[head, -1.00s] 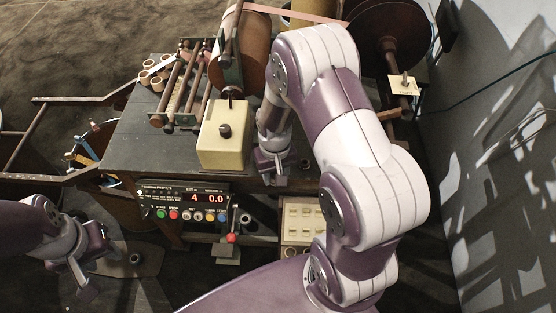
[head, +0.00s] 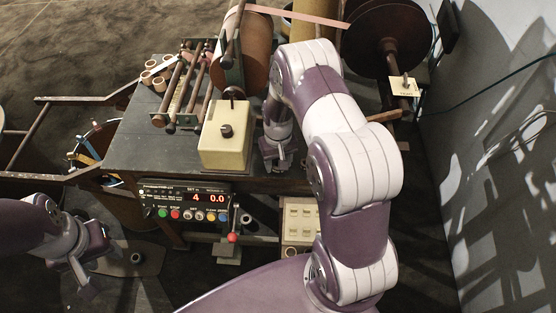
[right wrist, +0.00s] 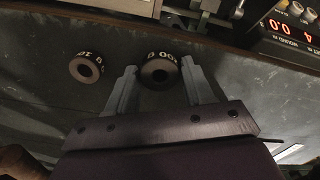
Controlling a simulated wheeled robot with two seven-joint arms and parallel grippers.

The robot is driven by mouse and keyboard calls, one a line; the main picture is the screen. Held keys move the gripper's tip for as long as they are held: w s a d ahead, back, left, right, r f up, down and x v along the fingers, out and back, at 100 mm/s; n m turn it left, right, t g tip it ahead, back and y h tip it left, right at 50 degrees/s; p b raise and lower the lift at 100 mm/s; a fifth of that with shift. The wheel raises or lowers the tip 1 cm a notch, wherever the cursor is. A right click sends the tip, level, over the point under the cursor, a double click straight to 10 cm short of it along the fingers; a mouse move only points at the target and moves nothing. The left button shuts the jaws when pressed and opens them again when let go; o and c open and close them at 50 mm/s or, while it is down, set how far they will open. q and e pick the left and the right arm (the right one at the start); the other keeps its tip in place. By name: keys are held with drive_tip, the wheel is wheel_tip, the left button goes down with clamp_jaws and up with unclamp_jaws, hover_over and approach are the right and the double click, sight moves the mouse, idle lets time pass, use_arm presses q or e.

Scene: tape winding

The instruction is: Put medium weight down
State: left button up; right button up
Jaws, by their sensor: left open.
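In the head view my right gripper (head: 279,158) points down at the table's front edge, right of the cream block, and hides the weight. My left gripper (head: 83,270) is open and empty at the lower left, off the table.
A second dark ring weight (right wrist: 87,67) stands left of the gripper in the right wrist view. The cream block (head: 226,142) with a dark knob is beside my right gripper. The control box (head: 186,204) hangs at the table's front. Rollers (head: 180,90) and reels stand behind.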

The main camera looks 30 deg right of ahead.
drive_tip(key=shift+o, duration=0.6)
wheel_tip(320, 180, up, 12)
drive_tip(key=b, duration=0.1)
drive_tip(key=shift+r, duration=0.2)
drive_tip(key=shift+d, duration=0.1)
